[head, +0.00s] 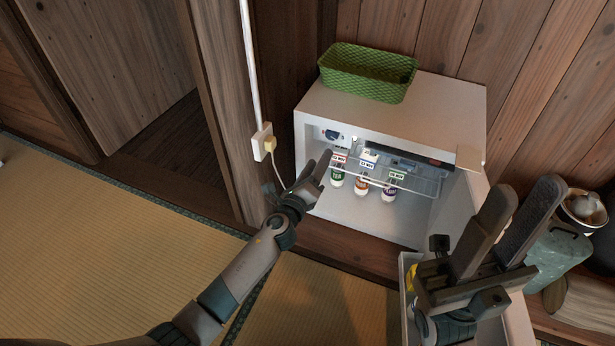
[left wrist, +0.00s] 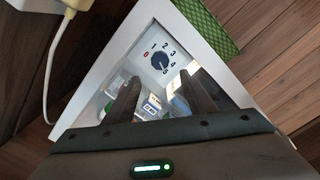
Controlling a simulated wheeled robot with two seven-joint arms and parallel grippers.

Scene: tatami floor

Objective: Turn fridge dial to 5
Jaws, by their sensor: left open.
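The small white fridge (head: 430,100) stands open against the wooden wall. Its dial (head: 331,134) is at the upper left inside. In the left wrist view the dial (left wrist: 160,61) is a dark blue knob ringed by a red 0 and the numbers 1 to 5. A light mark on it points down-right, toward the 4 and 5 side; I cannot tell exactly which. My left gripper (head: 322,165) is at the fridge's left opening edge, just below the dial. Its open fingers (left wrist: 160,92) appear below the dial, apart from it. My right gripper (head: 529,190) is open and empty, in front of the fridge's right side.
A clear shelf (head: 425,185) and several bottles (head: 361,184) are inside the fridge. A green basket (head: 368,72) sits on top. The open door (head: 516,325) is below my right gripper. A plugged outlet (head: 262,142) is left; a green container (head: 556,258) stands right.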

